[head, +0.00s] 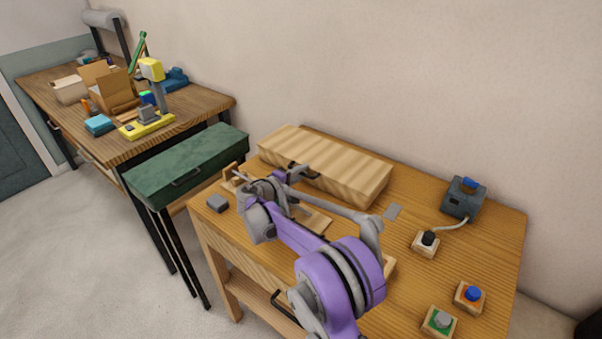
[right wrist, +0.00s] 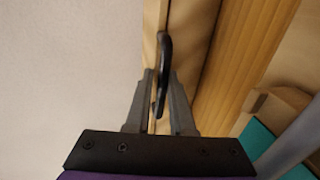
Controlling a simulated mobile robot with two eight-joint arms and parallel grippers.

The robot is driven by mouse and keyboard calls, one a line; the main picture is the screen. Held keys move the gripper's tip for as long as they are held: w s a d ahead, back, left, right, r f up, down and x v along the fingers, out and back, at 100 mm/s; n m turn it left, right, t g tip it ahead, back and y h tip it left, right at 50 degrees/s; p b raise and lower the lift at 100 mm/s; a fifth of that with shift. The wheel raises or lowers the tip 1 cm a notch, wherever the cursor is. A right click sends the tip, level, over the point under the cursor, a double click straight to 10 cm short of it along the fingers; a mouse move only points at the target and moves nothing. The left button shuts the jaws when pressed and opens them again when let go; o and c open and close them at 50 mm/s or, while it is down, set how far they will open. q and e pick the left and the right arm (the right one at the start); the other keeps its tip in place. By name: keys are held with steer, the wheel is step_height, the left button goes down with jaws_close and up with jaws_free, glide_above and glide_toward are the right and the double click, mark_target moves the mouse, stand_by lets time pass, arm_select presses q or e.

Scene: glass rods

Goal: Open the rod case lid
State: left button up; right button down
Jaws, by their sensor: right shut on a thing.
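The wooden rod case (head: 335,165) lies along the back of the wooden table, and its striped lid looks closed. A dark handle sits at its front, and my right gripper (head: 300,173) reaches it there. In the right wrist view, the black handle (right wrist: 165,50) stands between the two grey fingers of my right gripper (right wrist: 161,95), which is shut on it. Pale wood edges run beside the handle. My right arm hides part of the case front and the table before it. My left gripper is not in view.
A grey box with a blue top (head: 464,197) and a block with a black knob (head: 426,242) stand right. Blue (head: 471,296) and grey (head: 440,321) button blocks are at front right. A green case (head: 187,166) stands left. The table's right middle is mostly clear.

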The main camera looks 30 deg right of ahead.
steer(key=shift+s+a+f, duration=0.1)
steer(key=shift+f, duration=0.1)
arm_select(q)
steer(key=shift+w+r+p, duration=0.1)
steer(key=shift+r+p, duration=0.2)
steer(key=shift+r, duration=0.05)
arm_select(e)
steer(key=shift+r, duration=0.3)
steer(key=shift+r, duration=0.15)
